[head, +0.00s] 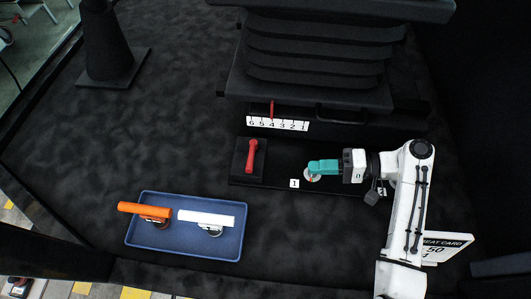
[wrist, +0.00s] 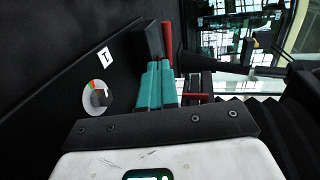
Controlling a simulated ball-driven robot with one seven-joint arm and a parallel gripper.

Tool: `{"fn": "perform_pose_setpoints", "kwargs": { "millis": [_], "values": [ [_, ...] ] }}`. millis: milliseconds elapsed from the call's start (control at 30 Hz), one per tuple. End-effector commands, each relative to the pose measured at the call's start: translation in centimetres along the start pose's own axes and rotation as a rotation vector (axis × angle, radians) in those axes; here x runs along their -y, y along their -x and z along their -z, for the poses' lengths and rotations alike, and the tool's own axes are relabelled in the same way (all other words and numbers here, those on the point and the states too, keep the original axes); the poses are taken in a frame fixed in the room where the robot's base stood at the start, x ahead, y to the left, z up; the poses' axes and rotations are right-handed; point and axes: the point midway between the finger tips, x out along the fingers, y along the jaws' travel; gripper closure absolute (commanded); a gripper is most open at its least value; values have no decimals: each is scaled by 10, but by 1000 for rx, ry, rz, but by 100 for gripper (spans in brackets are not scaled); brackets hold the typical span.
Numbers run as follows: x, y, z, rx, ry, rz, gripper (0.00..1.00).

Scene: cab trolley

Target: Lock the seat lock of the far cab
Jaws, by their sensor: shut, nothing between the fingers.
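A red lever (head: 252,156) stands on a black block (head: 240,172) at the foot of the black seat, left of my gripper. It also shows in the wrist view (wrist: 167,38), beyond my fingertips. My gripper (head: 312,168) has teal fingers, shut and empty. In the head view it overlaps a small round dial (head: 313,178); in the wrist view the dial (wrist: 92,86), with a coloured arc and black knob, lies left of the fingers (wrist: 158,72), apart from them. A gap separates fingers and lever. Which control is the seat lock is not marked.
The bellows seat (head: 325,50) rises behind, with a numbered scale (head: 278,124) and red pointer (head: 271,108). A blue tray (head: 185,247) holds orange (head: 144,209) and white (head: 206,218) handled items. A white sign (head: 446,247) is right. The left floor is clear up to a black cone (head: 106,45).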

Motion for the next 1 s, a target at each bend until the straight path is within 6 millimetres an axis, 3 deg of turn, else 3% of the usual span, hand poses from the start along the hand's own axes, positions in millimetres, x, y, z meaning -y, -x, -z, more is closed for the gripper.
{"fn": "perform_pose_setpoints", "kwargs": {
  "millis": [567, 1000],
  "values": [
    [7, -7, 5, 6, 0, 38, 100],
    [10, -85, 3, 9, 1, 38, 100]
  ]
}}
